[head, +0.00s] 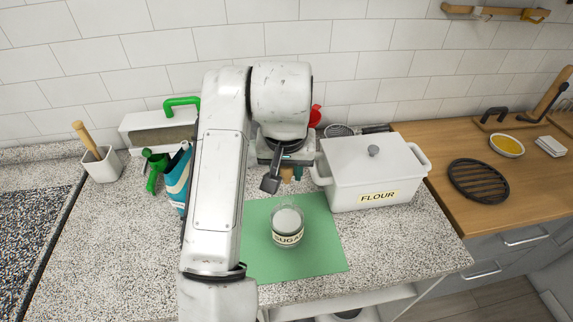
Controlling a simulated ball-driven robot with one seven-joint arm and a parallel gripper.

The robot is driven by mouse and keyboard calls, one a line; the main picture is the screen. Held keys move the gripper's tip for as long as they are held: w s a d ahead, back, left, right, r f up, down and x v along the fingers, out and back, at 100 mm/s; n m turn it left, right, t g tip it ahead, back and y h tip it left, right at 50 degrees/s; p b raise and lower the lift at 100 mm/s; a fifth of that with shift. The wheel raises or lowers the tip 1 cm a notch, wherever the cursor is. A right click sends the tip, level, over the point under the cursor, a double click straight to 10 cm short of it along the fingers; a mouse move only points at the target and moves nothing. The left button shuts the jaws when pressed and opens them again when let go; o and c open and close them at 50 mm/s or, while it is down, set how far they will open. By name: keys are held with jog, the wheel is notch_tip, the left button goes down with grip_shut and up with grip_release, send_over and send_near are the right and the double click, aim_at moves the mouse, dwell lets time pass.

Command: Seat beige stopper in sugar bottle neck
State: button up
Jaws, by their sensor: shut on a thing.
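The sugar bottle (287,238) is a short clear glass jar with a label reading SUGAR. It stands upright on the green mat (325,255), and its round top faces up toward the camera. My gripper (279,180) points down behind and above the bottle, apart from it in the picture. It is shut on a small tan piece, the beige stopper (287,174), mostly hidden by the dark finger and the wrist. How the stopper is tilted cannot be told.
A white FLOUR box (368,172) with a lid stands right of the mat.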

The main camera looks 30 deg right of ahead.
aim_at(287, 183)
jog(key=shift+f+b, duration=1.35)
jog(key=shift+f, duration=1.2)
jog(key=shift+f+b, duration=1.05)
jog(key=shift+f, duration=0.75)
jog(key=o, duration=1.2)
jog(key=shift+c, duration=0.2)
jog(key=shift+r, duration=0.1)
jog(key=v, duration=1)
jog(key=shift+r, duration=0.35)
jog(key=shift+s, duration=0.15)
